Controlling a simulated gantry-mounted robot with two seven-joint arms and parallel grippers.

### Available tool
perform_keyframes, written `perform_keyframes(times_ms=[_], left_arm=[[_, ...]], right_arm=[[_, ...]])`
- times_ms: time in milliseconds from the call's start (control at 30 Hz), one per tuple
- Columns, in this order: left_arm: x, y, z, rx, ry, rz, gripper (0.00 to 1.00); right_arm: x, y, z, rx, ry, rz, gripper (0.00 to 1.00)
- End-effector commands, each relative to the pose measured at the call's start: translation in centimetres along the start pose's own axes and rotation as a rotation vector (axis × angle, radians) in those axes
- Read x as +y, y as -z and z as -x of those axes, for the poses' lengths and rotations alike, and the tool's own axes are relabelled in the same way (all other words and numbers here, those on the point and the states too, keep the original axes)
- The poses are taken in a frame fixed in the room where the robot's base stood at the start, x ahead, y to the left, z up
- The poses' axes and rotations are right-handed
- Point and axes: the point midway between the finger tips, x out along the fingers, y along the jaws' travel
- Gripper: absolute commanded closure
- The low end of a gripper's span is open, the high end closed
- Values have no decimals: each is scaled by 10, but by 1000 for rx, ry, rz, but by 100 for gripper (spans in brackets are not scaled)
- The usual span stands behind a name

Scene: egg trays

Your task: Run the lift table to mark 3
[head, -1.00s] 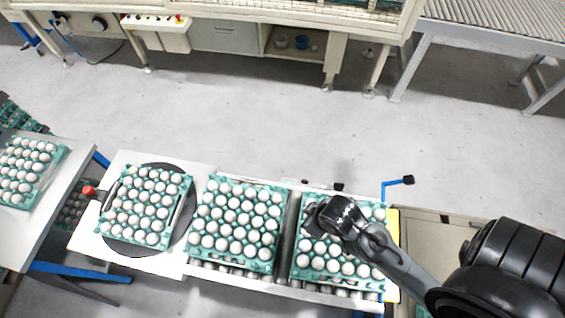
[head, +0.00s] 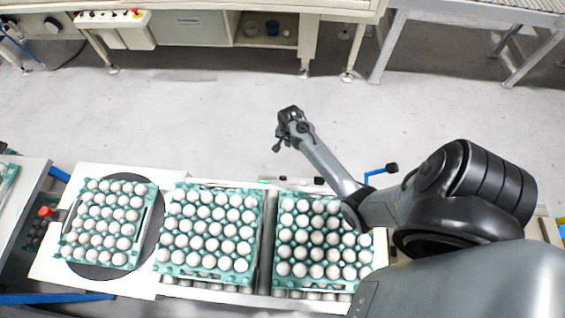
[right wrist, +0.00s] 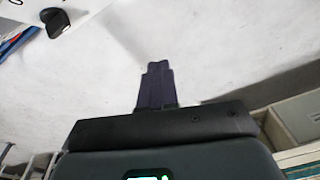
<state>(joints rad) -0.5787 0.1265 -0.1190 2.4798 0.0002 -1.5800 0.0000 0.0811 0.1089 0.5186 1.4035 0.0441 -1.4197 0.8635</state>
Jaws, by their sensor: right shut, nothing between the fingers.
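The lift table's white top (head: 165,284) carries the egg trays at the bottom of the head view. A blue crank (head: 374,175) with a black knob (head: 391,168) sticks out from its far edge, right of the middle. My right gripper (head: 279,146) is shut and empty, above the floor beyond the trays and left of the crank. In the right wrist view its dark fingers (right wrist: 156,84) are together, with a black knob-like part (right wrist: 64,19) at top left, apart from them. I cannot read a height mark. My left gripper is out of view.
Full egg trays stand at left (head: 108,222), middle (head: 207,238) and right (head: 318,245); the left one is on a dark round plate. A red knob (head: 45,211) is at far left. Open floor (head: 200,115) lies beyond, up to a cabinet with a button box (head: 112,18).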

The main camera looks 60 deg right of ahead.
Motion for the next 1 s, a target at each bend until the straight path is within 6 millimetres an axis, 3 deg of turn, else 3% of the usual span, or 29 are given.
perform_keyframes(times_ms=[100,333,1000], left_arm=[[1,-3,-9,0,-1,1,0],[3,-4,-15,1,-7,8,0],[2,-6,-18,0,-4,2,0]], right_arm=[[-4,6,-28,-64,-8,-182,100],[-10,3,-54,-148,-23,-385,100],[-11,-3,-63,-173,-29,-438,100]])
